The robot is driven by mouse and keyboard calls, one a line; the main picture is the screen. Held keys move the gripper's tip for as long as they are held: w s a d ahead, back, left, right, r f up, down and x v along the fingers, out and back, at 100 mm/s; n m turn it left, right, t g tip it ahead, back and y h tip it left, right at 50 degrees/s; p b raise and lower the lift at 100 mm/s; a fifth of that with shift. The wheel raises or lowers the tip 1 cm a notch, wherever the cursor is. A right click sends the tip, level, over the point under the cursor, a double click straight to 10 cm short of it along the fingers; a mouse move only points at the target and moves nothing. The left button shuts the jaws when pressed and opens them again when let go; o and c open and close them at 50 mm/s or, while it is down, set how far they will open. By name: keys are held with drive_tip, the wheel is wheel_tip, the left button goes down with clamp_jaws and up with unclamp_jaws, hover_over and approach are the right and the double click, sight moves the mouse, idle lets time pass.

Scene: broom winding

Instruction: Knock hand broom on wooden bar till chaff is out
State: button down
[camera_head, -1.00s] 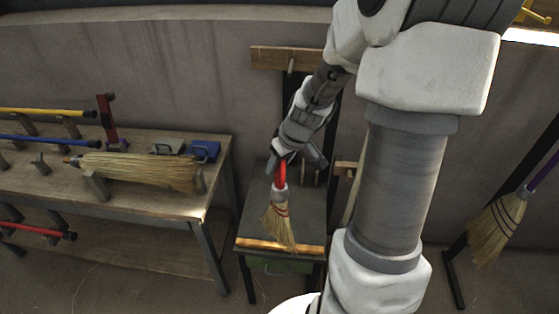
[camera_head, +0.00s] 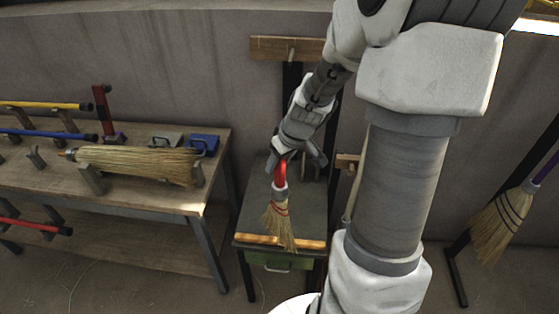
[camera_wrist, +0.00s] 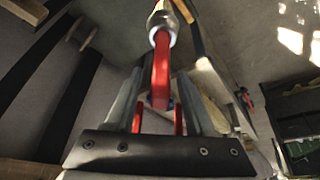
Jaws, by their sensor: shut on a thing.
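The hand broom has straw bristles (camera_head: 279,222) and a red handle (camera_head: 280,174). My gripper (camera_head: 289,160) is shut on the red handle, and the bristles hang down, slightly flared. In the wrist view the red handle (camera_wrist: 161,65) stands between the fingers of my gripper (camera_wrist: 158,100). The wooden bar (camera_head: 258,239) runs along the front edge of the small dark bench. The bristle ends overlap the bar in the head view; I cannot tell if they touch it. Chaff is too small to make out.
A workbench (camera_head: 190,205) at left holds a large straw bundle (camera_head: 135,163), coloured handles and blue and grey clamps. A green drawer (camera_head: 268,262) is under the small bench. Another broom (camera_head: 500,220) with a purple handle stands at right. A wooden board (camera_head: 287,48) is behind.

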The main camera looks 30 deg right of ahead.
wheel_tip(320, 180, down, 3)
drive_tip(key=shift+r+b, duration=0.15)
drive_tip(key=shift+b, duration=0.65)
drive_tip(key=shift+r+p, duration=0.2)
drive_tip(key=shift+p, duration=0.1)
drive_tip(key=shift+r, duration=0.1)
drive_tip(key=shift+r+p, duration=1.65)
drive_tip(key=shift+r, duration=0.9)
drive_tip(key=shift+w+f+b, duration=0.1)
drive_tip(key=shift+b, duration=0.2)
